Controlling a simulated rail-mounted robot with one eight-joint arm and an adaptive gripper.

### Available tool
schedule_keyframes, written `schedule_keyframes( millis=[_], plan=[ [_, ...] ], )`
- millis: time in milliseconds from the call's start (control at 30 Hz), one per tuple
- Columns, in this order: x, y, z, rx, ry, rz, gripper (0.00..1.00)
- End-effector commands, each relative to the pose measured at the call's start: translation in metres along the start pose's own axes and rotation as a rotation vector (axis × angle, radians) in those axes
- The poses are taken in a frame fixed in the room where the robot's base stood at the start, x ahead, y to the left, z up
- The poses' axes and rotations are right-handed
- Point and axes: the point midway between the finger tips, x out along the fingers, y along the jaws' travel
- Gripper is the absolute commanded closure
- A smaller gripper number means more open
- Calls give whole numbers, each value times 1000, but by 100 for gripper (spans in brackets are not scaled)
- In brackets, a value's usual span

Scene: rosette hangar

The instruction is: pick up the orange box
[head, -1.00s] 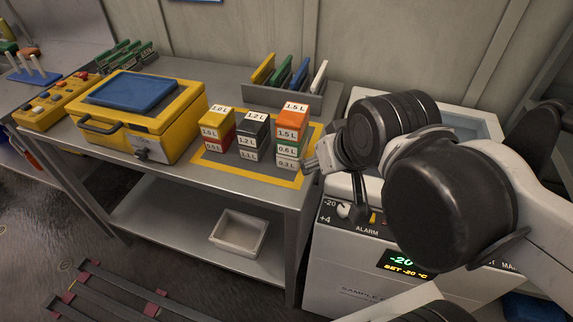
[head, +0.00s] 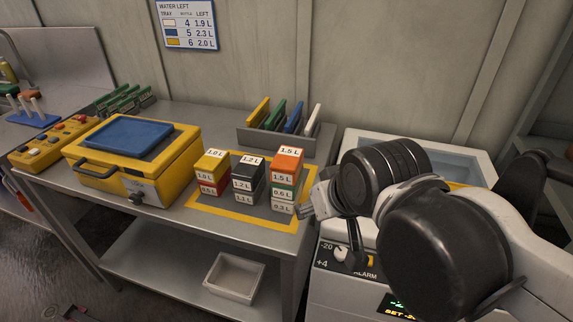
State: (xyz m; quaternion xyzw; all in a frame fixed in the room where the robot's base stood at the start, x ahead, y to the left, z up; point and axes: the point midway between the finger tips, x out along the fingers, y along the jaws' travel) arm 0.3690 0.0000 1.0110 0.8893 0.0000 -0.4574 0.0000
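The stack stands inside a yellow-bordered area on the grey bench. My gripper (head: 308,204) is just right of this stack, mostly hidden behind my own wrist. Only a grey part of it shows, so its fingers cannot be judged. A gap to the orange box is visible in the picture.
Beside it stand a black stack (head: 246,176) and a yellow box (head: 211,166) on a red one. A rack of coloured panels (head: 290,137) is behind. A yellow case with a blue lid (head: 130,165) stands left. A white freezer (head: 455,148) is at right.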

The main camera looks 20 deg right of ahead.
Motion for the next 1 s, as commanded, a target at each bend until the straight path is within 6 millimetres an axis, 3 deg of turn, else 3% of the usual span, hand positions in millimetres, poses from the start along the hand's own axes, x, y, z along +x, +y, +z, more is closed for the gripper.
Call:
schedule_keyframes(
  millis=[267, 700, 1000],
  plan=[
    [0, 0, 0, 0, 0, 0, 60],
    [0, 0, 0, 0, 0, 0, 6],
    [-2, -1, -4, -11, -5, -3, 6]
  ],
)
